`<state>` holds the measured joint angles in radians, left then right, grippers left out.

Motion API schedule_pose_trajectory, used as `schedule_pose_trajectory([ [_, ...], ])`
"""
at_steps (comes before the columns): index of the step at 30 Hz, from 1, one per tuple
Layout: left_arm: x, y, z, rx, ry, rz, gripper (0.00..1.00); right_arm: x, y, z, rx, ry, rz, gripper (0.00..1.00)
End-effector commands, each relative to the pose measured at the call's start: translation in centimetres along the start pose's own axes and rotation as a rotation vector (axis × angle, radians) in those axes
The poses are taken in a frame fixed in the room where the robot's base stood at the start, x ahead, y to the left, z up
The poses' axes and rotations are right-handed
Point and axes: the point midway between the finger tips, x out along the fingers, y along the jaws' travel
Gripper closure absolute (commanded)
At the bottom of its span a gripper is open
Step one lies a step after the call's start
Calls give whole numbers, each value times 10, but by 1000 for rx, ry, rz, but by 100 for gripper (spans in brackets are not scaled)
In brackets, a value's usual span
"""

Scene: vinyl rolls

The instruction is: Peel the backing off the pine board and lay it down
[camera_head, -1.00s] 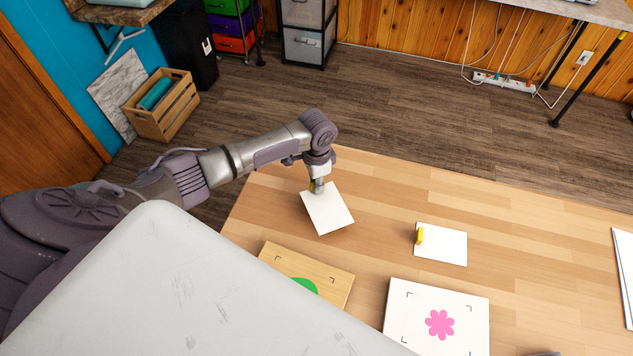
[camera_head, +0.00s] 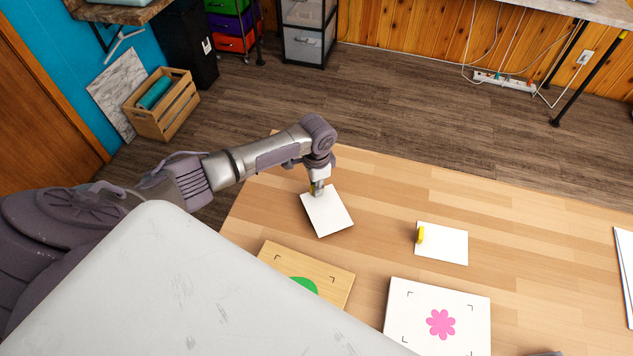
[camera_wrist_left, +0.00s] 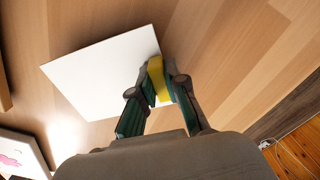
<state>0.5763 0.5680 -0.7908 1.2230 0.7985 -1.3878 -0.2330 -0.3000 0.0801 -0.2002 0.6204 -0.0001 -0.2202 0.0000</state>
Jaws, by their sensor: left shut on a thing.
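The pine board (camera_head: 332,279) lies on the table at the lower middle of the head view, with a green shape (camera_head: 304,285) on it. It is partly hidden by my own grey body. My left gripper (camera_head: 316,190) is beyond the board, shut on the yellow tab (camera_wrist_left: 157,80) of a white backing sheet (camera_head: 328,213). The sheet (camera_wrist_left: 103,75) is apart from the board, flat and turned at an angle. It is at or just above the table; I cannot tell if it touches. My right gripper is not recognisable in these frames.
A white board with a pink flower (camera_head: 440,324) lies right of the pine board. Another white sheet with a yellow tab (camera_head: 441,243) lies on the table (camera_head: 530,220) farther right. Bare wood surrounds these. White sheets (camera_head: 624,270) lie at the right edge.

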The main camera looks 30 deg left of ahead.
Motion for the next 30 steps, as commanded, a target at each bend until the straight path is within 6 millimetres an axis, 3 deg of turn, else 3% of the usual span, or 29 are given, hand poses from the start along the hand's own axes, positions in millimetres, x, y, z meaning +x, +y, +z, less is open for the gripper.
schedule_pose_trajectory([
  [30,15,0,-1,1,1,0,100,6,-1,0,1,1,-1,60],
])
